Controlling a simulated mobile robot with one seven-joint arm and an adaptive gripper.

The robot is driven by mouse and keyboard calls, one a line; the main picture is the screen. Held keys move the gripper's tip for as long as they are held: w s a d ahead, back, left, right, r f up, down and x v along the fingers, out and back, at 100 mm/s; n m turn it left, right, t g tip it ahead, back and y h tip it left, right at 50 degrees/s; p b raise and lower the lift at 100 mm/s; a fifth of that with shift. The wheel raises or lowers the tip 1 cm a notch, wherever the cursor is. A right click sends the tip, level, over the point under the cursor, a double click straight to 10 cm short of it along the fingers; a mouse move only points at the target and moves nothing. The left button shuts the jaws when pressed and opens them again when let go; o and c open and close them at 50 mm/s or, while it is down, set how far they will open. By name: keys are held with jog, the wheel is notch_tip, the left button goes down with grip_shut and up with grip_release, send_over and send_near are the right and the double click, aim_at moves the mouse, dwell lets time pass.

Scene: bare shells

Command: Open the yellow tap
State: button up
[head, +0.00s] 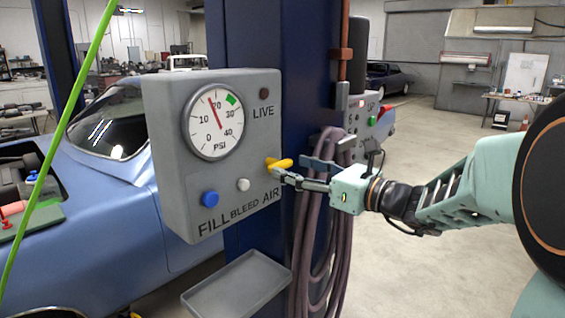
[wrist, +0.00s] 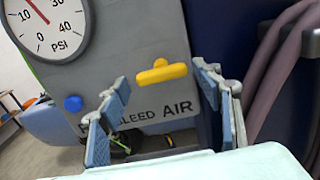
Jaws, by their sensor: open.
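The yellow tap (head: 281,162) sits on the right side of the grey panel's front (head: 160,130), just above the word AIR. In the wrist view the tap handle (wrist: 162,72) lies nearly level, tilted slightly up to the right. My gripper (head: 278,171) reaches in from the right, close to the tap. In the wrist view my open gripper (wrist: 165,92) has one finger on each side of the tap, with the right finger near the handle's right end. I cannot tell whether that finger touches it. Nothing is held.
The panel has a PSI gauge (head: 214,122), a blue FILL button (head: 210,199), a white BLEED button (head: 243,184) and a dark LIVE lamp (head: 264,94). Purple hose (head: 311,230) hangs on the blue post beside my gripper. A grey tray (head: 238,287) is below. A blue car stands behind.

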aim_at(284, 165)
jog(key=shift+x, duration=2.3)
jog(key=c, duration=0.9)
